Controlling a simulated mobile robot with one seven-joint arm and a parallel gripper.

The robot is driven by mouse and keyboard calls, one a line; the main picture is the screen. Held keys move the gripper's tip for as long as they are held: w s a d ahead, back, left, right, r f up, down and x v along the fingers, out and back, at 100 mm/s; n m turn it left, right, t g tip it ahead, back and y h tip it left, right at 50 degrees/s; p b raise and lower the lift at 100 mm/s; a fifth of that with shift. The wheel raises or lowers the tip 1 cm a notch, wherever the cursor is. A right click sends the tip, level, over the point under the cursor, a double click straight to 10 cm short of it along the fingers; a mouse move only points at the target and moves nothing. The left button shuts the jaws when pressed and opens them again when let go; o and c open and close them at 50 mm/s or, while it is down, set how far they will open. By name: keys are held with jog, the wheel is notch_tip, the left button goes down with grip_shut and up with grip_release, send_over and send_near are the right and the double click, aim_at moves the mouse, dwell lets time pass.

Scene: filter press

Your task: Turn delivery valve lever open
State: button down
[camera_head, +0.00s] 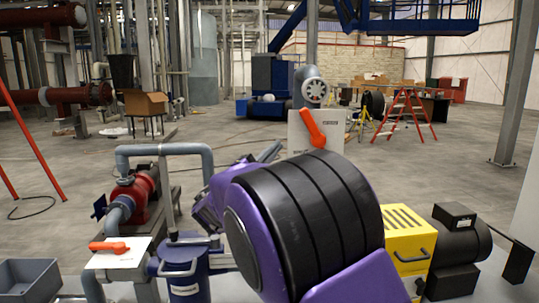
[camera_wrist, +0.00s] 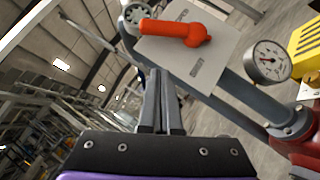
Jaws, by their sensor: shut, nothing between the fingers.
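An orange lever (camera_head: 312,128) sits on a light upright plate (camera_head: 299,146) beyond my arm in the head view. In the wrist view an orange lever (camera_wrist: 172,29) lies across a grey plate (camera_wrist: 190,57) with small print on it, above and right of my fingers. A second orange lever (camera_head: 110,246) lies on a white plate (camera_head: 122,260) at the lower left of the head view. I cannot read which lever is the delivery valve. My gripper (camera_wrist: 160,76) is shut and empty, apart from the lever. My purple arm partly hides the gripper in the head view.
A pressure gauge (camera_wrist: 268,62) is right of the plate in the wrist view. Grey pipework (camera_head: 165,149) and a red pump (camera_head: 136,195) stand at left. A yellow slotted box (camera_head: 408,235) and a dark motor (camera_head: 459,242) are at right. Open floor lies behind.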

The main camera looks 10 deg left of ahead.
aim_at(309, 119)
jog(key=w+d+r, duration=0.3)
jog(key=w+d, duration=0.2)
jog(key=shift+d+r, duration=0.15)
jog(key=shift+r, duration=0.15)
jog(key=shift+d+r+m+g+p, duration=0.15)
jog(key=shift+r+m+g+p, duration=0.2)
jog(key=shift+m+g, duration=0.2)
jog(key=m, duration=0.1)
jog(key=d+r+m+g, duration=0.1)
jog(key=r+m+g, duration=0.1)
jog(key=shift+w+d+g, duration=0.25)
jog(key=shift+w+d, duration=0.1)
jog(key=shift+d, duration=0.1)
jog(key=shift+d+r+b, duration=0.15)
jog(key=shift+b, duration=0.15)
dwell(0.3)
dwell(0.5)
